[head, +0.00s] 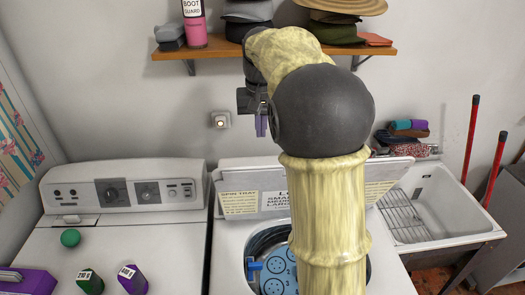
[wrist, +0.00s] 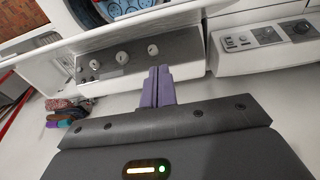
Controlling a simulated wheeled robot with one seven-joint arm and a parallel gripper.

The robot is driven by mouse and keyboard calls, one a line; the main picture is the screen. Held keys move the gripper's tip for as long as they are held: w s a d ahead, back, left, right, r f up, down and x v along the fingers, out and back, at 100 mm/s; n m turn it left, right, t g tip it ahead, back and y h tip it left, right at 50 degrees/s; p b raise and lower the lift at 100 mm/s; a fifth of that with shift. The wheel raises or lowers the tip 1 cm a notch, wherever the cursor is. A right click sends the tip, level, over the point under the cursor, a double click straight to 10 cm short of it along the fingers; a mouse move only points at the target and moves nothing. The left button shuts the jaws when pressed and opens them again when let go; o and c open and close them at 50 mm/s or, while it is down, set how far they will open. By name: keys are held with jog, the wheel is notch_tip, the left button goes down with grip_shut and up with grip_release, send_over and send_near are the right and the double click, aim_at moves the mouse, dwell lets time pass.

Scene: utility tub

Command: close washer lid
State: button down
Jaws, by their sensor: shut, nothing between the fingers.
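The middle washer has its white lid (head: 240,200) raised upright at the back of the machine, with printed labels on its inner face. The tub (head: 258,243) below is open and shows blue parts inside. The wrist view also shows the open tub (wrist: 125,9) at the top, and the lid as a pale band (wrist: 160,24) in front of the control panel (wrist: 140,62). My gripper (head: 261,125) is above the lid, near the wall; its purple fingers (wrist: 157,72) are closed together and empty. My arm hides the lid's middle and part of the tub.
A second white machine (head: 120,195) stands left, with a green ball (head: 70,238) and several small containers on it. A utility sink (head: 440,200) stands right. A wooden shelf (head: 290,48) with hats is on the wall above, close to my arm. A wall outlet (head: 221,120) is left of the gripper.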

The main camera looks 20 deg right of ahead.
jog(key=s+f, duration=0.1)
jog(key=s+f+p, duration=0.1)
jog(key=f, duration=0.1)
jog(key=s+f+p, duration=0.1)
jog(key=f, duration=0.1)
jog(key=shift+a+f, duration=0.1)
jog(key=shift+a, duration=0.3)
jog(key=shift+s+f, duration=0.1)
jog(key=shift+f, duration=0.1)
jog(key=shift+a+f, duration=0.1)
jog(key=shift+f, duration=0.1)
